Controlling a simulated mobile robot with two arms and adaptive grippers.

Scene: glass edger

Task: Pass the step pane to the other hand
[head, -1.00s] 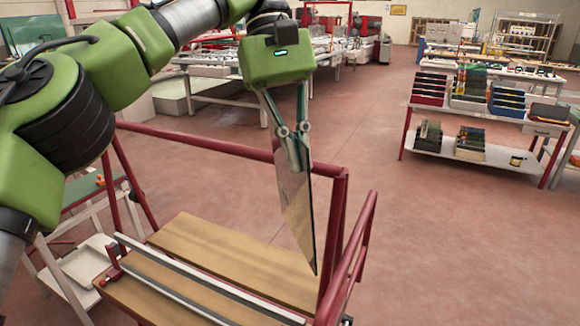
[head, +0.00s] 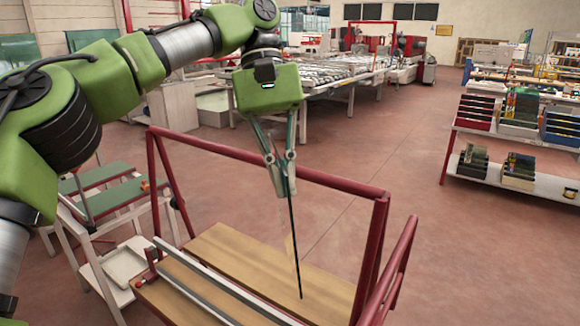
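My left gripper (head: 283,190) points down from the green arm, its fingers closed together on the upper edge of the step pane (head: 295,245). The pane is thin and hangs down nearly edge-on, so it shows mostly as a dark line with a faint see-through face. Its lower tip appears in front of the wooden boards; whether it touches them I cannot tell. My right gripper is outside the view.
A red-framed cart (head: 262,160) with wooden boards (head: 230,250) and a metal rail stands below the pane. A green-topped table (head: 112,193) is at the left. A rack of bins (head: 515,145) is at the right. Open floor lies between.

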